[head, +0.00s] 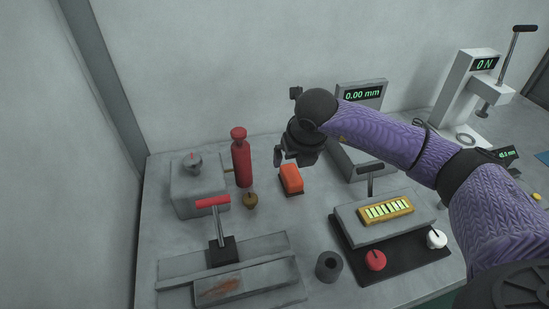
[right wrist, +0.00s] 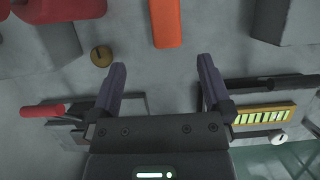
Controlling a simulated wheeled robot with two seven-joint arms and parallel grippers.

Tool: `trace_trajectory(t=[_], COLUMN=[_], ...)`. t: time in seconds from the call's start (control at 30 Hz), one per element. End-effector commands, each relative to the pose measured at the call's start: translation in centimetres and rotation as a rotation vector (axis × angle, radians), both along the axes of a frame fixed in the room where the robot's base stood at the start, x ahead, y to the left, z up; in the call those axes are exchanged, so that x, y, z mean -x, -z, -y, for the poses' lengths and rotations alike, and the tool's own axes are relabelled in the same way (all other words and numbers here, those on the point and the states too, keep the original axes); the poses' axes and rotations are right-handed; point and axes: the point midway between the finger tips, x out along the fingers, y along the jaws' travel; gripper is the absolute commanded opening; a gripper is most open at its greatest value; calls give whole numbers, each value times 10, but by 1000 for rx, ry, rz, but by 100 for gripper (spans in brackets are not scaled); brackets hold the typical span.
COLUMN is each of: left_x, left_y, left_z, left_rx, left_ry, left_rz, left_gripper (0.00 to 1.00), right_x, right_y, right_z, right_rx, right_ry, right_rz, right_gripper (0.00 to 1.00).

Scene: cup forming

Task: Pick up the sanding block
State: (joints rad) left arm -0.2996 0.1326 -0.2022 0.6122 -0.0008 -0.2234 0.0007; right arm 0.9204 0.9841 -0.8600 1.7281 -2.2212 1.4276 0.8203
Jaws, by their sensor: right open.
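The sanding block appears to be the orange block with a dark underside (head: 291,180), lying on the grey bench. In the right wrist view the orange block (right wrist: 165,24) shows at the top edge, partly cut off, beyond the fingertips and roughly in line with the gap between them. My right gripper (head: 295,158) is open and empty, above and just behind the block in the head view. Its two fingers (right wrist: 161,68) are spread wide in the right wrist view, with bare bench between them. My left gripper is not in view.
A red bottle (head: 241,160) and a small brass knob (head: 250,200) stand left of the block. A red-handled lever fixture (head: 222,247), a dark hollow cylinder (head: 328,266) and a panel with a yellow gauge (head: 385,211) are nearer. A gauge reading 0.00 mm (head: 362,95) stands behind.

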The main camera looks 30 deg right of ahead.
Motion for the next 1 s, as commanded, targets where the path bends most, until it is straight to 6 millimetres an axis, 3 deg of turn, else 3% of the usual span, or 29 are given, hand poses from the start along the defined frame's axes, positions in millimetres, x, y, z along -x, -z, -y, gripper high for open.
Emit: trace_trajectory(t=[0.3,0.5,0.8,1.0], left_x=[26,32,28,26], left_y=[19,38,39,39], left_z=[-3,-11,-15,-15], left_rx=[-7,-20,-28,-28], left_ry=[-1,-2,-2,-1], left_rz=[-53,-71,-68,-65], left_gripper=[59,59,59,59], right_x=[-17,-30,-35,-34], right_y=[48,87,92,92], right_z=[5,15,16,16], right_rx=[-2,-2,-1,-2], right_ry=[0,1,-1,-1], right_rz=[-3,-5,-1,-1], right_gripper=[100,100,100,60])
